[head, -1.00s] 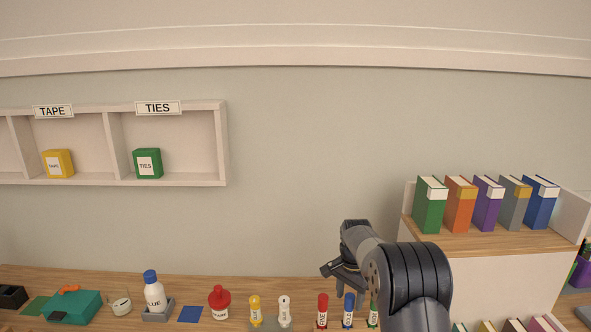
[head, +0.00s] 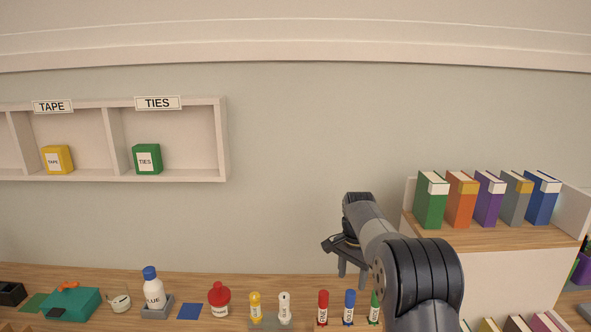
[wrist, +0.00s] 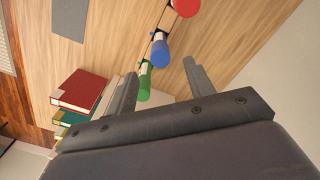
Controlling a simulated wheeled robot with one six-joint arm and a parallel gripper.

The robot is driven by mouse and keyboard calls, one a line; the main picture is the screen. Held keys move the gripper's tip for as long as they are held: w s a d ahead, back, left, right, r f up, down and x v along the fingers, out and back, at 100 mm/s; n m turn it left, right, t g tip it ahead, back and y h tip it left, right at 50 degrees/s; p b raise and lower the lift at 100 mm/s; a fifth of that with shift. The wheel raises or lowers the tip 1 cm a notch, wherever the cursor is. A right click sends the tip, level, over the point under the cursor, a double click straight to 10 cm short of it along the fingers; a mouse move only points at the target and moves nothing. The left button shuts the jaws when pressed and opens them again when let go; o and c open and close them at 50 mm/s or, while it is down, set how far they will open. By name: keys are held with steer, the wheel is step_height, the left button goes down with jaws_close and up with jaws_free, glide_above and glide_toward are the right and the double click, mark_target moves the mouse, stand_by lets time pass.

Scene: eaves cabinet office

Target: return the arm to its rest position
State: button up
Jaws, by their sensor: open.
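My arm reaches up from the bottom right of the head view, with my gripper (head: 346,262) above the wooden desk, left of the book shelf. In the wrist view my gripper (wrist: 164,92) has its two fingers spread apart, with nothing held between them. Beyond the fingers stand a green marker (wrist: 144,86), a blue marker (wrist: 159,53) and a red marker (wrist: 186,6). In the head view the red marker (head: 322,308), blue marker (head: 349,307) and green marker (head: 374,308) stand upright below the gripper.
Several books (head: 460,202) stand on the shelf right of my arm. A red-capped bottle (head: 219,300), a glue bottle (head: 153,291) and a teal box (head: 72,303) are on the desk at left. A wall cubby (head: 222,140) holds two boxes. The wall space above the gripper is clear.

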mark_target(350, 293)
step_height(350, 293, down, 6)
steer(key=shift+r+p, duration=0.25)
steer(key=shift+p, duration=0.4)
steer(key=shift+f+p, duration=0.25)
steer(key=shift+p, duration=0.15)
steer(key=shift+r+p, duration=0.4)
steer(key=shift+r, duration=1.55)
steer(key=shift+r, duration=0.15)
